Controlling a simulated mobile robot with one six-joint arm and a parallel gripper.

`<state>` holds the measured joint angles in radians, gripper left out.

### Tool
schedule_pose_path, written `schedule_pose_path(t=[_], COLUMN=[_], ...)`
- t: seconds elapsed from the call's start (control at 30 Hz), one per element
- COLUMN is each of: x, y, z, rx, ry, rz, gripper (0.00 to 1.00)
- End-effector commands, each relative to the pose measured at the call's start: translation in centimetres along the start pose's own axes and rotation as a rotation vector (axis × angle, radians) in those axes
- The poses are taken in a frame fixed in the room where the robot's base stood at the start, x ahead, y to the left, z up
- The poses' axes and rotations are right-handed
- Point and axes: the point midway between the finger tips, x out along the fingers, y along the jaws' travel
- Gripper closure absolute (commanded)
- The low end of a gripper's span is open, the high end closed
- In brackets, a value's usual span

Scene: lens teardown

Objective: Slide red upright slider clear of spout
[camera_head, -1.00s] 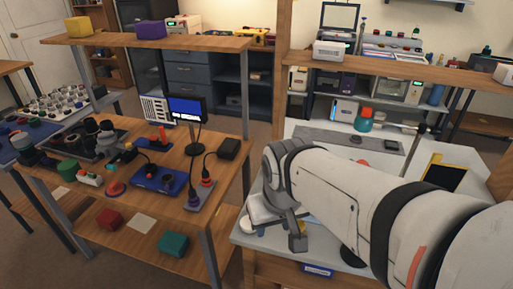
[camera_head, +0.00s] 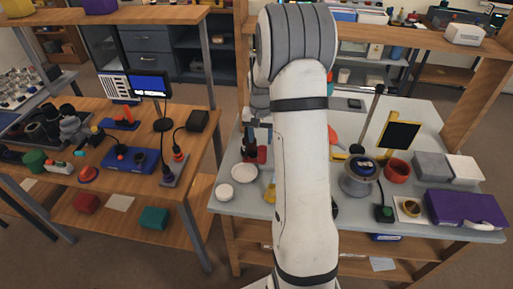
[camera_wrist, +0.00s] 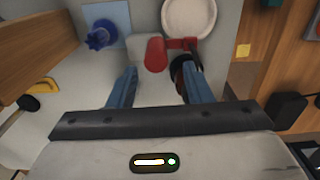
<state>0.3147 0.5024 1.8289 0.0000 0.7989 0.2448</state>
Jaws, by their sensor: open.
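In the wrist view a red upright piece (camera_wrist: 155,55) stands just beyond my gripper (camera_wrist: 158,78), roughly between its two blue fingertips. A red bar (camera_wrist: 183,43) reaches right from near it, above a dark round part (camera_wrist: 180,70) close to the right fingertip. My gripper is open and nothing is held. I cannot tell whether a finger touches the dark part. In the head view a red piece (camera_head: 262,154) shows beside my arm on the grey bench, partly hidden. I cannot make out a spout for certain.
A white round dish (camera_wrist: 188,16) lies just beyond the red piece. A blue knobbed part (camera_wrist: 101,36) sits on a light blue square. Right of my arm are a silver pot (camera_head: 357,183), a red ring-shaped cup (camera_head: 397,169) and a purple case (camera_head: 462,208).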

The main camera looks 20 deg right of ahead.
Motion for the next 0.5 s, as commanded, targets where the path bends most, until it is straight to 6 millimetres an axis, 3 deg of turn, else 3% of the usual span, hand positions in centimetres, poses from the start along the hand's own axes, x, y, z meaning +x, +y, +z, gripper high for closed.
schedule_pose_path(t=[0.17,0.5], x=[1.7,6.6], y=[0.5,0.6], z=[-1.2,-1.1], rx=[0.031,0.032], ry=[-0.011,-0.015], rz=[0.003,0.004], gripper=[0.55,0.55])
